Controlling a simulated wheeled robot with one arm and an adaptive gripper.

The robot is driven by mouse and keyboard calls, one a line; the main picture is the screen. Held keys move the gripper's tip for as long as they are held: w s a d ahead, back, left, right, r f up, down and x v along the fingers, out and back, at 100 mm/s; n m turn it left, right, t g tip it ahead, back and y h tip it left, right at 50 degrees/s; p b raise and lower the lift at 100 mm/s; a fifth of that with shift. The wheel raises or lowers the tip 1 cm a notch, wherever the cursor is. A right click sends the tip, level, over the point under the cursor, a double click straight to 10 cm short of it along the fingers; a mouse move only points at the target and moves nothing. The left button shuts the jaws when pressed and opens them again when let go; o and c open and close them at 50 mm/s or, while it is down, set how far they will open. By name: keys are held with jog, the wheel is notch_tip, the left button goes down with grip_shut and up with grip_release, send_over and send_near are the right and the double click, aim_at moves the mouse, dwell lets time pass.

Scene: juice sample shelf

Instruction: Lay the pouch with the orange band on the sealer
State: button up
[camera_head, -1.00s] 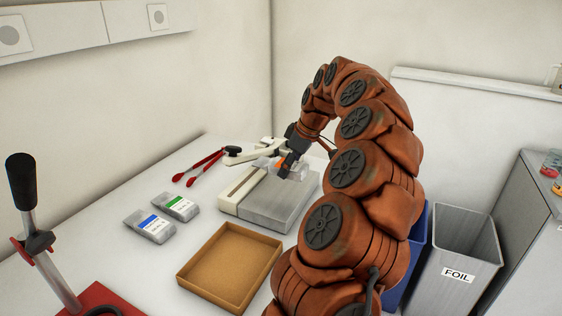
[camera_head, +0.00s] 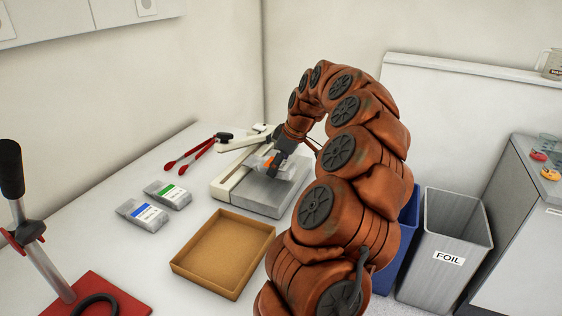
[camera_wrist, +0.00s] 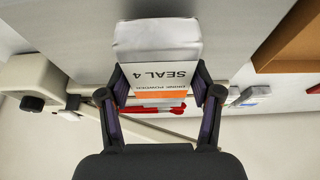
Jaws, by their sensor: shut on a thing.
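The pouch with the orange band (camera_wrist: 158,40) is pale grey and has a white label reading "SEAL 4". My gripper (camera_wrist: 160,82) is shut on it, a finger at each side of the label end. In the head view, the orange band (camera_head: 268,162) shows at my gripper (camera_head: 277,160), over the sealer. The sealer (camera_head: 262,197) is a flat grey and white device with a white arm at its back. My gripper hides part of the pouch there, and I cannot tell whether the pouch touches the sealer.
A blue-label pouch (camera_head: 142,215) and a green-label pouch (camera_head: 168,195) lie left of the sealer. An empty brown tray (camera_head: 185,270) is in front. Red tongs (camera_head: 188,155) lie behind. A FOIL bin (camera_head: 430,275) and a blue bin (camera_head: 409,215) stand right.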

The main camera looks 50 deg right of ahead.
aim_at(266, 161)
jog(key=shift+w+a+p, duration=0.3)
jog(key=shift+w+p, duration=0.25)
jog(key=shift+w, duration=0.4)
jog(key=shift+w+a+p, duration=0.3)
jog(key=shift+w+p, duration=0.25)
jog(key=shift+w, duration=0.35)
jog(key=shift+f+b, duration=0.75)
jog(key=shift+f, duration=0.15)
jog(key=o, duration=1.3)
jog(key=shift+r, duration=0.1)
jog(key=v, duration=1.1)
jog(key=shift+d, duration=0.15)
jog(key=shift+s+r, duration=0.25)
jog(key=shift+r, duration=0.1)
